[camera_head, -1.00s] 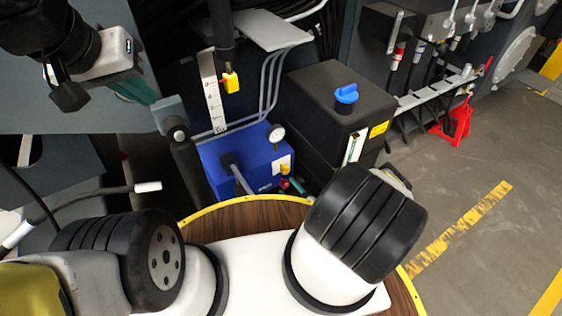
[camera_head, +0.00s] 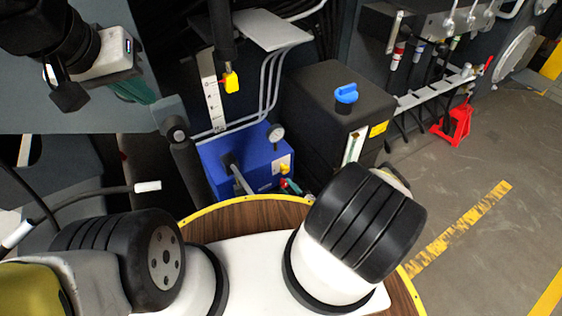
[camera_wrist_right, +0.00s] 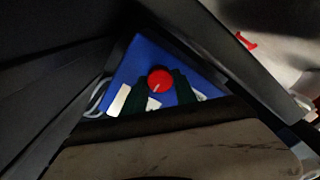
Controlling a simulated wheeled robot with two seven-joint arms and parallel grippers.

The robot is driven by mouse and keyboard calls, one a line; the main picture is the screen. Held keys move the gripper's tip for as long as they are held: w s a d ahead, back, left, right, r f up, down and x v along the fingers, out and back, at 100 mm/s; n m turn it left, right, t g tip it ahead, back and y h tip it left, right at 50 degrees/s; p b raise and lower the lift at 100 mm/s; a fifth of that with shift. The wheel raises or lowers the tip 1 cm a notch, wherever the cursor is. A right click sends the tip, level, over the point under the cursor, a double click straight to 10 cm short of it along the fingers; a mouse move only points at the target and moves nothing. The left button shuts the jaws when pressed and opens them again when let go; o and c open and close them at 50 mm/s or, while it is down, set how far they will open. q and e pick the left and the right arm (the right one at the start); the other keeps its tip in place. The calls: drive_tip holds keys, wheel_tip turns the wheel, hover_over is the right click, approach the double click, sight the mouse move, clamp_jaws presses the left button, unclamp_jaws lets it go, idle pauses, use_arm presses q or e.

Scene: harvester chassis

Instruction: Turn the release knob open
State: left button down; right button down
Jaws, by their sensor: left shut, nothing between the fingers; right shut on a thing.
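The blue pump unit (camera_head: 262,170) stands in the middle of the head view, with a round gauge (camera_head: 276,133) and a yellow knob (camera_head: 285,168). The red release knob (camera_head: 284,184) sits low on its front. In the right wrist view the red knob (camera_wrist_right: 159,80) lies between two dark green fingers. My right gripper (camera_wrist_right: 160,88) is shut on it; in the head view only its fingertips (camera_head: 293,187) show beside the knob. My left gripper (camera_head: 140,94) is at the upper left, above and left of a black lever's end (camera_head: 177,132). It looks shut and empty.
A black tank (camera_head: 335,105) with a blue cap (camera_head: 346,93) stands right of the pump. A yellow-edged round wooden top (camera_head: 250,213) is in front.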

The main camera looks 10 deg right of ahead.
drive_tip(key=n, duration=0.9)
drive_tip(key=shift+n, duration=0.4)
drive_tip(key=n, duration=0.8)
drive_tip(key=shift+s+n+h, duration=0.1)
drive_tip(key=shift+n+h, duration=0.3)
drive_tip(key=n, duration=0.7)
drive_tip(key=shift+a+n+h, duration=0.1)
drive_tip(key=shift+n+h, duration=0.2)
drive_tip(key=shift+n, duration=0.1)
drive_tip(key=n, duration=0.4)
drive_tip(key=shift+f, duration=0.1)
drive_tip(key=shift+n+t, duration=0.3)
drive_tip(key=shift+n, duration=1.7)
